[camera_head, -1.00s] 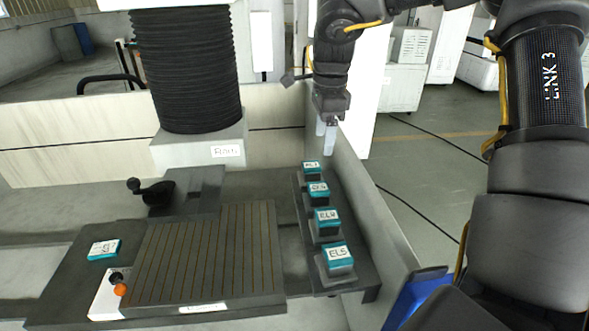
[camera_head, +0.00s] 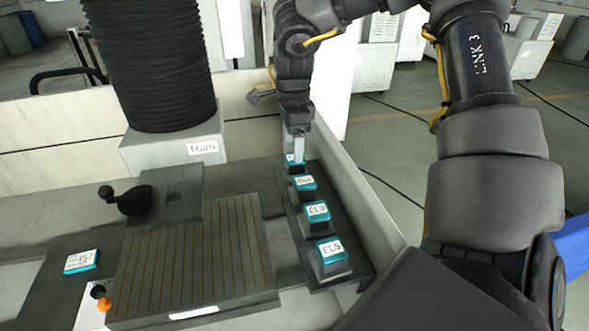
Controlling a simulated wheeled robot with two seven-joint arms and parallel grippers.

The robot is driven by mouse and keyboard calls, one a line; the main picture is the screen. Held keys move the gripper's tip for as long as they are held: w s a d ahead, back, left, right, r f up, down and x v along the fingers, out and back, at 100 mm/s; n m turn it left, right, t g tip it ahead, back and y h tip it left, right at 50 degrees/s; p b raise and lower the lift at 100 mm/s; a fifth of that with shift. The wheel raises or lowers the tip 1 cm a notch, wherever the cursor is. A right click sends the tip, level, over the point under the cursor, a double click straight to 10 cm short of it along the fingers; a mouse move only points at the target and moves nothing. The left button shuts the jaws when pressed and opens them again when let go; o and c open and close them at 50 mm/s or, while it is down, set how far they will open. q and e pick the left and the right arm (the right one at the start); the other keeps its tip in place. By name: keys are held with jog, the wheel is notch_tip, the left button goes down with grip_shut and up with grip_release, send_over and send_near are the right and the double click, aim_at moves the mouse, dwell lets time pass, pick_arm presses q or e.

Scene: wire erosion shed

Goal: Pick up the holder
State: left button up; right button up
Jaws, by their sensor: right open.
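Several holders with teal tops and white labels stand in a row on a dark rack along the right wall of the machine tank. The nearest is the EL5 holder (camera_head: 331,253), then another holder (camera_head: 317,211), then a third (camera_head: 304,183). The farthest holder (camera_head: 291,159) is partly hidden by my right gripper (camera_head: 297,150), which is open with its pale fingers pointing down at it. I cannot tell whether the fingers touch it. One more teal-topped piece (camera_head: 81,261) lies apart at the left. My left gripper is not in view.
The rack (camera_head: 352,262) runs beside the tank wall (camera_head: 350,190). A grooved table (camera_head: 190,255) lies left of it. The ram block (camera_head: 175,149) with black bellows (camera_head: 150,65) hangs behind. A black crank handle (camera_head: 125,197) and an orange knob (camera_head: 104,304) are at left.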

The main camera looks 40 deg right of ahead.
jog(key=shift+s+f+p, duration=0.2)
jog(key=shift+s+p, duration=0.05)
jog(key=shift+p, duration=0.1)
notch_tip(320, 180, down, 4)
jog(key=shift+r+p, duration=0.2)
jog(key=shift+p, duration=0.75)
jog(key=shift+f, duration=0.55)
jog(key=shift+a, duration=0.1)
jog(key=shift+s+r, duration=0.1)
jog(key=shift+c, duration=0.9)
jog(key=c, duration=1.2)
